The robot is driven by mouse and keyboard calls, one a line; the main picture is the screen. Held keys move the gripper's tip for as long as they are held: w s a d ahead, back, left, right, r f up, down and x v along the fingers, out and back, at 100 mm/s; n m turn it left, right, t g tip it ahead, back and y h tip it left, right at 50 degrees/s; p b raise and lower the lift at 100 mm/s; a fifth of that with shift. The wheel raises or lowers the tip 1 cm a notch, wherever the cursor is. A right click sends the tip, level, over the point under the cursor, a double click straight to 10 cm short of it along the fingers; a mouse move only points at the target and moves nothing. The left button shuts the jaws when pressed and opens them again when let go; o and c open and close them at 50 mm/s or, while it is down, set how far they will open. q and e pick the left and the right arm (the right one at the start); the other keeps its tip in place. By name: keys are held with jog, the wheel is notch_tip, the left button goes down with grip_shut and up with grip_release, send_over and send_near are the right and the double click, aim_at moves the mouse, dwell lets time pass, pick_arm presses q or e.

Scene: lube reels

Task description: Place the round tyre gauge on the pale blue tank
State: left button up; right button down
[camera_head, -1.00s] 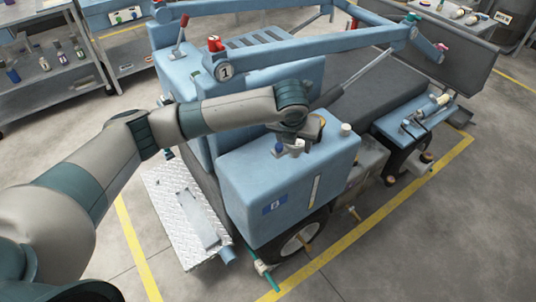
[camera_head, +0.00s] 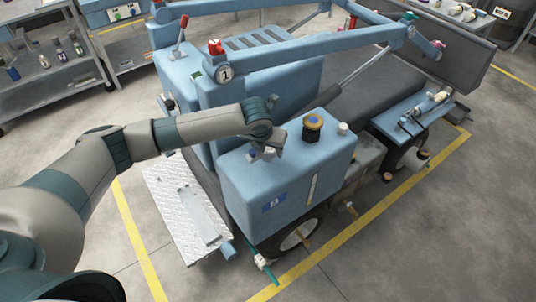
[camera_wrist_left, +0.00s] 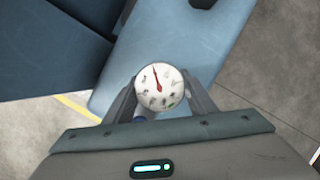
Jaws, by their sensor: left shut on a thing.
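The round tyre gauge (camera_wrist_left: 158,86) has a white dial with a red needle. It sits between the fingers of my left gripper (camera_wrist_left: 160,98), which is shut on it, dial towards the wrist camera. In the head view my left gripper (camera_head: 264,153) is over the left part of the top of the pale blue tank (camera_head: 285,180). The gauge is mostly hidden there by the gripper. In the wrist view the tank's top (camera_wrist_left: 170,40) lies behind the gauge; I cannot tell whether they touch. My right gripper is not in view.
A white cap (camera_head: 343,128) is near the right edge. A blue boom (camera_head: 310,50) crosses behind. A tread-plate step (camera_head: 187,210) lies front left.

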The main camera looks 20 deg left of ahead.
pick_arm(q)
notch_tip(320, 180, down, 3)
jog(key=shift+r+p, duration=0.1)
jog(key=shift+p, duration=0.55)
jog(key=shift+f, duration=0.25)
jog(key=o, duration=1.3)
jog(key=shift+f, duration=0.1)
jog(key=b+v, duration=0.3)
jog(key=v, duration=0.9)
